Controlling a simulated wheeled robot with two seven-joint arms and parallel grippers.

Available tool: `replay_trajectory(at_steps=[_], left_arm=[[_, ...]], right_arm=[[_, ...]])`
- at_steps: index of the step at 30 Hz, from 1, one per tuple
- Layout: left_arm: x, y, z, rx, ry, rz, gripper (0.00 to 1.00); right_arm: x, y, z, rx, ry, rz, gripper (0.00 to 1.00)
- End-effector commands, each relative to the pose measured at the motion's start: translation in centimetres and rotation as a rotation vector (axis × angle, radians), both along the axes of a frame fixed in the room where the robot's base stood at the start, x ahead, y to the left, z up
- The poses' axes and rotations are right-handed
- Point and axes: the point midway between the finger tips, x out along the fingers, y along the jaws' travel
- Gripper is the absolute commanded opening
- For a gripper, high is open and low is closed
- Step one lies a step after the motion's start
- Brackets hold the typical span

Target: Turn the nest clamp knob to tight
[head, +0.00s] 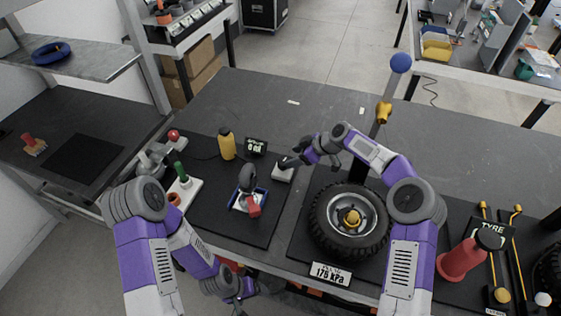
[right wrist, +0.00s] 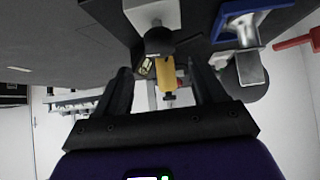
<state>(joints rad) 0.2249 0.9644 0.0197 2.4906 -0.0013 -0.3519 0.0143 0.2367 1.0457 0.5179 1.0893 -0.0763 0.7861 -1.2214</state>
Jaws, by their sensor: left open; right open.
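A small pale block (head: 283,174) sits on the dark mat at the centre of the bench. In the right wrist view the block (right wrist: 152,14) carries a dark round knob (right wrist: 158,41), which I take for the clamp knob. My right gripper (head: 294,159) is at this block. In its wrist view the right gripper (right wrist: 160,70) is open and empty, with the knob just beyond its fingertips, roughly between them; contact cannot be told. The knob's setting is not readable. My left gripper (head: 240,297) is open, low at the bench's front edge, away from the block.
A blue-framed nest (head: 237,206) with a grey part and red handle lies left of the block. A yellow bottle (head: 227,144) and small display (head: 256,146) stand behind it. The bench's back is mostly clear.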

Motion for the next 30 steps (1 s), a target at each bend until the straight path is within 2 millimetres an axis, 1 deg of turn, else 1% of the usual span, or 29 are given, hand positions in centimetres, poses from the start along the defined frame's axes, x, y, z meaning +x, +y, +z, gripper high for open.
replay_trajectory(at_steps=[6,12,16,23,24,26,30], left_arm=[[0.0,0.0,-0.4,0.0,0.0,0.0,0.89],[0.0,0.0,-0.7,0.0,0.0,0.0,0.89],[0.0,0.0,-0.7,0.0,0.0,0.0,0.89],[0.0,0.0,-0.7,0.0,0.0,0.0,0.89],[0.0,0.0,-0.7,0.0,0.0,0.0,0.89],[0.0,0.0,-0.7,0.0,0.0,0.0,0.89],[0.0,0.0,-0.7,0.0,0.0,0.0,0.89]], right_arm=[[0.8,2.4,-2.7,0.001,0.003,0.002,0.69],[1.5,4.0,-4.4,0.002,0.004,0.0,0.69],[1.7,4.4,-4.8,0.001,0.003,-0.001,0.69],[1.7,4.4,-4.8,0.002,0.004,-0.001,0.69],[1.7,4.4,-4.8,0.002,0.004,-0.001,0.66],[1.7,4.4,-4.8,0.002,0.004,-0.001,0.57],[1.7,4.4,-4.8,0.002,0.005,-0.002,0.36]])
